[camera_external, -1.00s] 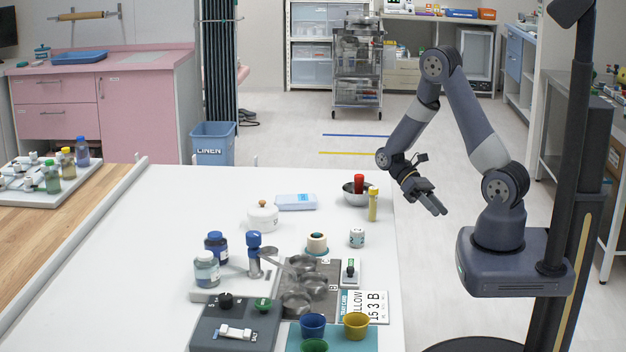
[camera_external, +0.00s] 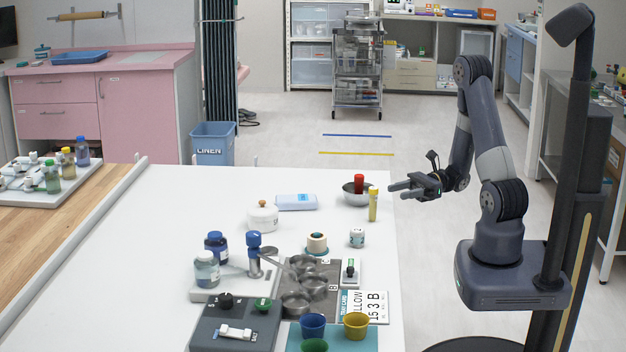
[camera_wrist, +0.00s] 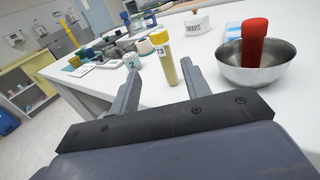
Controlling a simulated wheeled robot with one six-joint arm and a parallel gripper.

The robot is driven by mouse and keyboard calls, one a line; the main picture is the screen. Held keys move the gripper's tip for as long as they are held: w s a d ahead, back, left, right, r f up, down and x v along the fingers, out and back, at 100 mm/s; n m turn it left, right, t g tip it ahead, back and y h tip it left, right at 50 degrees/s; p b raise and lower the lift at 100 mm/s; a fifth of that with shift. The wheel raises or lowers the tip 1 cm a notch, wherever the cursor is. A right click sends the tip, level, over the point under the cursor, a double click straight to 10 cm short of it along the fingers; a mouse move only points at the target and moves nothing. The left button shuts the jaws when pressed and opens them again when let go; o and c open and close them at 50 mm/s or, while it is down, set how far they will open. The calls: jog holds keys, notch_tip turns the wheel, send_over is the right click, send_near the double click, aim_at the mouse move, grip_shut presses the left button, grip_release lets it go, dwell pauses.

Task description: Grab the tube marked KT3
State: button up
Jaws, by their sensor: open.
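A yellow tube (camera_external: 373,206) stands upright near the right edge of the white table. In the wrist view the tube (camera_wrist: 168,68) has a pale label of which only part reads, apparently ending in 3. My gripper (camera_external: 398,189) is level beside the table's right edge, pointing left towards the tube, with nothing between its fingers. In the wrist view my gripper (camera_wrist: 160,72) has its fingers apart. The tube appears beyond them, roughly between the fingertips and apart from them.
A metal bowl (camera_external: 348,197) with a red object (camera_external: 359,182) in it stands close behind the tube. A small white jar (camera_external: 357,240) stands in front of it. A blue-and-white packet (camera_external: 296,203) and a white lidded pot (camera_external: 263,220) lie farther left. The front table area is crowded.

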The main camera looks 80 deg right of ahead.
aim_at(373, 193)
jog(key=x, duration=0.4)
jog(key=shift+w+a, duration=0.15)
jog(key=shift+d+p+x, duration=0.25)
jog(key=shift+p+x, duration=0.25)
jog(key=shift+x, duration=2.15)
jog(key=shift+w+r, duration=0.15)
jog(key=shift+w, duration=0.05)
jog(key=shift+c, duration=0.4)
jog(key=c, duration=0.9)
